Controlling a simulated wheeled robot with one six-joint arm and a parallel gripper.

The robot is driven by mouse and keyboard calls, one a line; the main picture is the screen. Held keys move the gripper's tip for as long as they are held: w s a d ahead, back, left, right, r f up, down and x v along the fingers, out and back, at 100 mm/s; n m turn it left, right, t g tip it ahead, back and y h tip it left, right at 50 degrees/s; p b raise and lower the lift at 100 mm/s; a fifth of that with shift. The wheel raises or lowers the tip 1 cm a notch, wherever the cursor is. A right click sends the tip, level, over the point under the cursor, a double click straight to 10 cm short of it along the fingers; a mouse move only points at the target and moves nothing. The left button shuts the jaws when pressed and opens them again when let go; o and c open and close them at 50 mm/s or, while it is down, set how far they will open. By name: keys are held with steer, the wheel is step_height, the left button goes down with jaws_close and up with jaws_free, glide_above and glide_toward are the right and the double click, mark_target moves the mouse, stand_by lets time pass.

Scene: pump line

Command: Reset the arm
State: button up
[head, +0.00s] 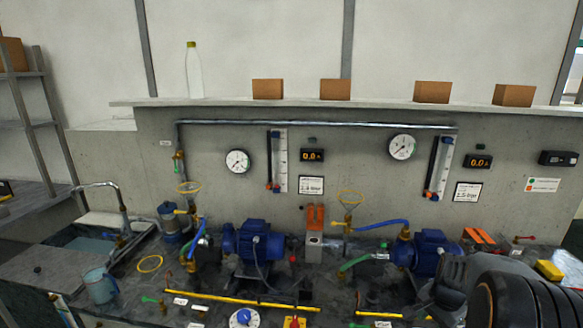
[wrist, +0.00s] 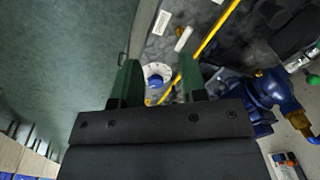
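In the wrist view my gripper (wrist: 160,80) is open, its two green fingers apart with nothing between them. A white round dial with a blue centre (wrist: 156,76) shows beyond the gap between the fingers; it also shows on the bench front in the head view (head: 243,317). My dark arm (head: 515,300) fills the lower right of the head view, where the gripper's fingertips cannot be made out. It hides part of the bench and the right pump.
Blue pumps (head: 250,240) and (head: 428,250) stand on the dark bench, with yellow pipes (head: 240,299) along its front. A sink (head: 85,245) and a jug (head: 100,285) are at left. Gauges (head: 237,161) hang on the wall. Boxes (head: 335,89) and a bottle (head: 194,72) stand on the ledge.

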steer(key=s+a+r+n+t, duration=0.1)
steer(key=s+a+r+n, duration=0.4)
steer(key=a, duration=0.4)
steer(key=s+a+r+n+t, duration=0.2)
steer(key=s+a+r+n, duration=0.3)
steer(key=a+n, duration=0.3)
steer(key=shift+s+a+r, duration=0.15)
steer(key=shift+s+a, duration=0.45)
steer(key=shift+a, duration=0.6)
steer(key=shift+o, duration=0.3)
